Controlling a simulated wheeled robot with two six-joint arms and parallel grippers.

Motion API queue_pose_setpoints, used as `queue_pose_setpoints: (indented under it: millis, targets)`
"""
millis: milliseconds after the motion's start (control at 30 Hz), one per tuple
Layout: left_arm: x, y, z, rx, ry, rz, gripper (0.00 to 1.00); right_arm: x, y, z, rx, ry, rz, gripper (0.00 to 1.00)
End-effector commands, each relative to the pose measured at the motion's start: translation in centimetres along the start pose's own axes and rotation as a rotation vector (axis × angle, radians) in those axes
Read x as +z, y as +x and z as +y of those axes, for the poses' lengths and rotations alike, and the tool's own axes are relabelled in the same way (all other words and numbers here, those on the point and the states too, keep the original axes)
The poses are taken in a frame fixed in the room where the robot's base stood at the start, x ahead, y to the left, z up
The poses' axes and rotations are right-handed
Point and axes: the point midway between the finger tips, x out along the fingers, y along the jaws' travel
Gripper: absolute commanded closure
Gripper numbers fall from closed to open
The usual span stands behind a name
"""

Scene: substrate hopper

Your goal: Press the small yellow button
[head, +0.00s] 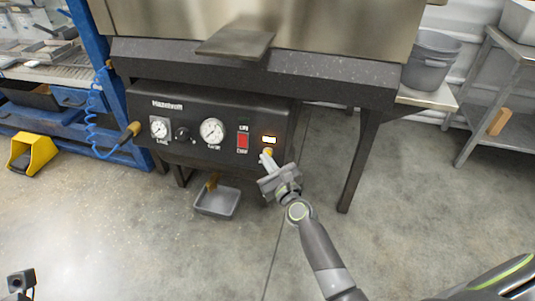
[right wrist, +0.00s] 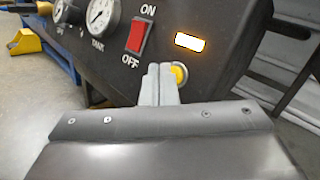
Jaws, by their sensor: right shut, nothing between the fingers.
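The small yellow button (right wrist: 180,74) is on the dark control panel (head: 180,125), just below a lit rectangular lamp (right wrist: 189,42). In the head view it shows only as a bit of yellow by the fingertips. My right gripper (head: 266,160) is shut and empty, its tips pointing at the panel. In the right wrist view its fingers (right wrist: 158,84) cover the left part of the button. I cannot tell whether they touch it. A small dark piece, seemingly of my left gripper (head: 20,282), shows at the bottom left; its jaws cannot be made out.
A red ON/OFF switch (head: 243,141) and round gauges (head: 212,131) lie left of the button. A grey tray (head: 217,202) is on the floor below. A steel bench (head: 510,85) stands at the right, a blue shelf (head: 90,65) at the left. The front floor is clear.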

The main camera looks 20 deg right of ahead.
Motion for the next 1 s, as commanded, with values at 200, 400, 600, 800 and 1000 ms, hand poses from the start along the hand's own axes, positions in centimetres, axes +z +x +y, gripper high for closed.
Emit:
queue_pose_setpoints:
  millis: [200,400,600,800,1000]
  targets:
    - [0.00,-0.12,0.00,0.000,0.000,0.000,0.42,-0.21,0.24,-0.19,0.000,-0.001,0.001,1.00]
    - [0.05,-0.16,0.01,0.003,0.000,-0.003,0.42,-0.20,0.24,-0.19,0.000,-0.001,0.001,1.00]
    - [0.02,-0.22,0.00,0.001,0.000,-0.001,0.42,-0.29,0.34,-0.25,0.000,-0.001,0.000,1.00]
    - [0.00,-0.31,-0.01,0.000,0.000,0.000,0.42,-0.41,0.51,-0.37,0.000,-0.001,0.000,1.00]
    - [-0.01,-0.40,-0.01,0.000,0.000,0.000,0.42,-0.52,0.69,-0.49,0.000,-0.001,0.000,1.00]
